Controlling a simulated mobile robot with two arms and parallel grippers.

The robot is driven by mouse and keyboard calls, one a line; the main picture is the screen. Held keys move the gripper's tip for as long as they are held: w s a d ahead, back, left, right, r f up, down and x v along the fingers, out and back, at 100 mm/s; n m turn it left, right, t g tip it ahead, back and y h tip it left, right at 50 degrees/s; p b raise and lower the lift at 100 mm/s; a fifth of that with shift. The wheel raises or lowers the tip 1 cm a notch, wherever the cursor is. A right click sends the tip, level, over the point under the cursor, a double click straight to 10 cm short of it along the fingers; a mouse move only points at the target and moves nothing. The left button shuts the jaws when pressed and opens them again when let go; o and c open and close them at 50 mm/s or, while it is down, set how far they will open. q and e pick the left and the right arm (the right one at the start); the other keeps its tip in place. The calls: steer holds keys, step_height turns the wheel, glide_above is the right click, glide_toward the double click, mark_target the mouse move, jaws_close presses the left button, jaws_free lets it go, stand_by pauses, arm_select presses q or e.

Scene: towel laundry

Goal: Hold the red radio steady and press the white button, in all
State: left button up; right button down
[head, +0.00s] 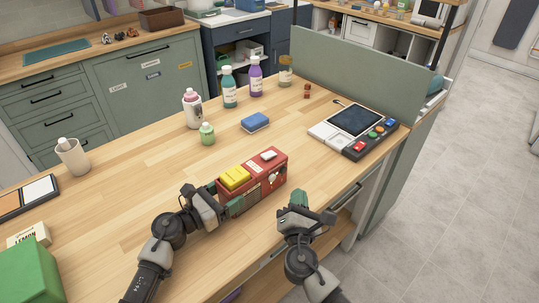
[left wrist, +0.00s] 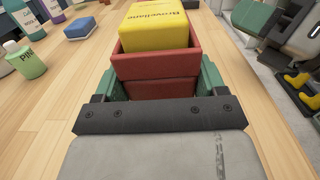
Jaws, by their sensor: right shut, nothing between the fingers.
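The red radio (head: 277,177) stands on the wooden counter, with a yellow block (head: 235,177) on its left part and a small white button (head: 268,155) on top at its right. My left gripper (head: 228,203) is at the radio's near left end. In the left wrist view, its green fingers lie against both sides of the red body (left wrist: 158,64), below the yellow block (left wrist: 160,24); the white button is hidden there. My right gripper (head: 312,214) is shut and empty, right of and nearer than the radio, apart from it.
A blue sponge (head: 255,122), a green bottle (head: 207,134) and several taller bottles stand behind the radio. A panel with coloured buttons and a dark screen (head: 355,121) lies to the right. A green box (head: 28,270) sits at the left front. Counter between them is clear.

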arm_select(q)
steer(key=o, duration=0.5)
